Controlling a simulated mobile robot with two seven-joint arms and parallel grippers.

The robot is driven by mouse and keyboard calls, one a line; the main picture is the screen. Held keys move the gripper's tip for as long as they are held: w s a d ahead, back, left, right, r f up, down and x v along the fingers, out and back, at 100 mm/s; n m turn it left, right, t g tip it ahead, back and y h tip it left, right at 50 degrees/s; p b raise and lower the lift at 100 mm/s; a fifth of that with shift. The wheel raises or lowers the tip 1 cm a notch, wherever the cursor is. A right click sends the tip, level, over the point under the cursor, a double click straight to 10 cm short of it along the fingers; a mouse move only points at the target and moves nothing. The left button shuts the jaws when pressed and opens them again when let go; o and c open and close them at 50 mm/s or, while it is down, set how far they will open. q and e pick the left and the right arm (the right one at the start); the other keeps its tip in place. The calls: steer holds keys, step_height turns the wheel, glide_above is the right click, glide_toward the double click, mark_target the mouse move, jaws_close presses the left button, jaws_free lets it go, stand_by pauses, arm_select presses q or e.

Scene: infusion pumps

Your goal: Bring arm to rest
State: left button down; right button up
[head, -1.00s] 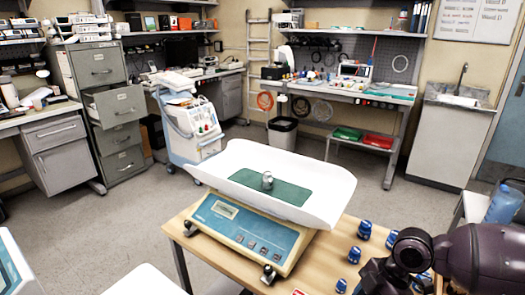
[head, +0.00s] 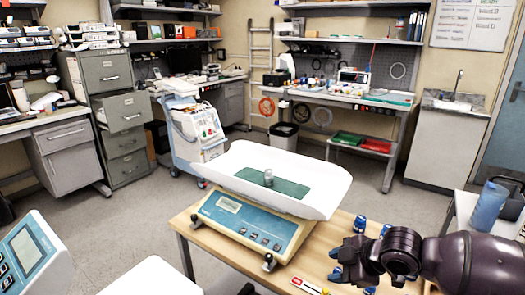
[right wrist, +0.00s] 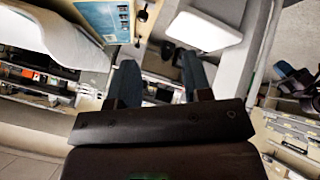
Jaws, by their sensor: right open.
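My right arm comes in from the right in the head view, and my right gripper (head: 340,262) is over the right part of the wooden table (head: 205,240). In the right wrist view its two fingers (right wrist: 158,82) are spread apart, with nothing held between them. My left arm and gripper are out of view. A scale (head: 245,222) with a white tray stands on the table, left of my right gripper. A small grey metal weight (head: 268,178) stands on the green mat in the tray.
Several blue items (head: 360,224) stand on the table around my right gripper, which partly hides them. A blue jug (head: 489,205) stands at the right. A device with a display (head: 33,252) is at the lower left. The floor (head: 120,225) left of the table is clear.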

steer(key=s+a+m+t+y, duration=0.1)
steer(key=a+m+t+y, duration=0.2)
steer(key=a+m+t, duration=0.15)
steer(key=s+d+f+m+h, duration=0.4)
steer(key=s+d+f, duration=0.3)
steer(key=s, duration=0.5)
steer(key=s+d+f+m+h, duration=0.5)
steer(key=s+d+f+m, duration=0.2)
steer(key=s+f, duration=0.4)
steer(key=shift+s+d+f+t+p, duration=0.35)
steer(key=shift+s+t, duration=0.1)
steer(key=shift+s, duration=0.75)
steer(key=shift+m, duration=0.25)
